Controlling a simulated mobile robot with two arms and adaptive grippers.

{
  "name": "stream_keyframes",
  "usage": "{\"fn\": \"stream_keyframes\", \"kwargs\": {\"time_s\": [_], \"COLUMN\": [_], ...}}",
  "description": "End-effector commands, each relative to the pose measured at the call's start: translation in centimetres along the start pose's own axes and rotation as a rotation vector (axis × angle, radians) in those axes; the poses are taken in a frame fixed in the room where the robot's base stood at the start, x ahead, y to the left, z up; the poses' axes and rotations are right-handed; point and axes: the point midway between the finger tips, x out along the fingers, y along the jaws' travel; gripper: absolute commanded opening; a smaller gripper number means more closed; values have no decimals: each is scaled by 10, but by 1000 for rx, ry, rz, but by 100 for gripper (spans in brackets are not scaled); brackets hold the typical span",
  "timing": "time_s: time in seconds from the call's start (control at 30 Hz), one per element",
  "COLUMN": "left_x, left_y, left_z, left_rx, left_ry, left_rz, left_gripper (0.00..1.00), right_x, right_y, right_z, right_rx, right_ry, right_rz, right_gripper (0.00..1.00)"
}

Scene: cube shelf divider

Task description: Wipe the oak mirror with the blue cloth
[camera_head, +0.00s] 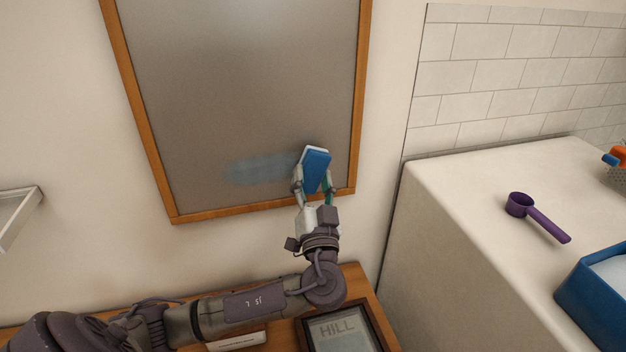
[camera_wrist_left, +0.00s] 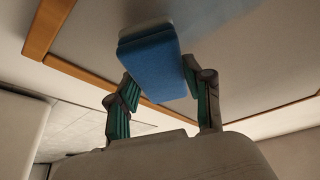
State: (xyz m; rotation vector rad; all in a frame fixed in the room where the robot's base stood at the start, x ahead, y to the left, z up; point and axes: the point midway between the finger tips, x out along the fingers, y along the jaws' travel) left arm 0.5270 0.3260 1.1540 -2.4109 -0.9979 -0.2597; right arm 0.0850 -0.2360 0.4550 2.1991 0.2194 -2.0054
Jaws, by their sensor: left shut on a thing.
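The oak mirror (camera_head: 240,90) hangs on the wall, a grey pane in an oak frame. A faint blue smear (camera_head: 262,170) shows low on its pane. My left gripper (camera_head: 313,178) is shut on the blue cloth (camera_head: 318,168), a blue block-like pad with a pale layer behind it. The gripper and cloth are in front of the pane's lower right, near the bottom frame. In the left wrist view the cloth (camera_wrist_left: 152,68) sits between the two fingers, its pale edge close to the pane; I cannot tell if it touches. My right gripper is not in view.
A wooden surface (camera_head: 365,290) below the mirror holds a framed picture reading "HILL" (camera_head: 345,333). A white counter (camera_head: 480,190) at right holds a purple scoop (camera_head: 535,215) and a blue container (camera_head: 590,295). A metal rail (camera_head: 20,215) is at the left wall.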

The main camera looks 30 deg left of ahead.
Motion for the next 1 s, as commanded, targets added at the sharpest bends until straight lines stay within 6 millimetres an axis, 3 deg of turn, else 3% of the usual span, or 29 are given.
{"fn": "stream_keyframes", "kwargs": {"time_s": [1.0], "left_x": [15], "left_y": [0], "left_z": [7], "left_rx": [1], "left_ry": [0], "left_rz": [-2], "left_gripper": [1], "right_x": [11], "right_y": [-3], "right_z": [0], "right_rx": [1], "right_ry": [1], "right_rz": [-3], "right_gripper": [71]}}
